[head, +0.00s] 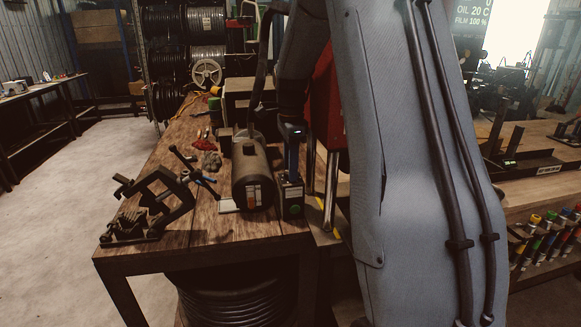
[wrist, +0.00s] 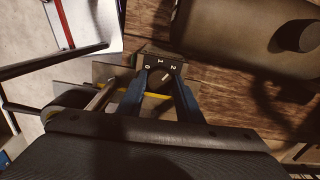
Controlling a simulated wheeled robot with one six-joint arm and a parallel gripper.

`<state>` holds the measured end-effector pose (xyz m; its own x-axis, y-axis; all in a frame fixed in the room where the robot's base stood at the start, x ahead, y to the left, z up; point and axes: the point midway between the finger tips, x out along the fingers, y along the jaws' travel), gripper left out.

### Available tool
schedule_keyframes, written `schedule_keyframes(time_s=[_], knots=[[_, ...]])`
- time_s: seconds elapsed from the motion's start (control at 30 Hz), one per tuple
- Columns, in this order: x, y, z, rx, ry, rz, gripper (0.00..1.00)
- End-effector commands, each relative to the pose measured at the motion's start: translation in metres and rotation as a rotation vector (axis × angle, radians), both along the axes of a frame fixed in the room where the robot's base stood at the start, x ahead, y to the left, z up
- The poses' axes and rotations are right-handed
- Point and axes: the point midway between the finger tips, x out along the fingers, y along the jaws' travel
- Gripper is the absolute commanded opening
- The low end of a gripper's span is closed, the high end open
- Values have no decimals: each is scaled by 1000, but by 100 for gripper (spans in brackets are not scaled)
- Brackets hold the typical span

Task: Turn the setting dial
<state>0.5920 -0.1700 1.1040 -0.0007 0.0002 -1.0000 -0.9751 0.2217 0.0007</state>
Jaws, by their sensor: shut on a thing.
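The dark control box (head: 291,196) with a green button stands on the wooden bench, just right of the motor cylinder. My gripper (head: 292,160), with blue fingers, points down onto the top of this box. In the wrist view, the dial plate (wrist: 160,63) shows the marks 0, 1 and 2. My gripper (wrist: 157,82) has its fingertips at this plate, shut on the setting dial between them. The dial is mostly hidden by the fingers, and I cannot tell which mark it points to.
The motor cylinder (head: 252,180) stands close on the left of the box; it also shows in the wrist view (wrist: 225,35). A red machine (head: 326,105) stands close on the right. A black clamp vise (head: 150,205) sits at the bench's front left.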

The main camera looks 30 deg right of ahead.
Motion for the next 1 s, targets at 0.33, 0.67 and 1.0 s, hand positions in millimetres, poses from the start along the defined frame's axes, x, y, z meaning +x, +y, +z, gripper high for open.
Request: schedule_keyframes(time_s=[0.33, 0.67, 1.0], knots=[[0, 0, 1, 0, -1, 241, 10], [0, 0, 1, 0, -2, 372, 10], [1, 0, 1, 0, -2, 394, 10]])
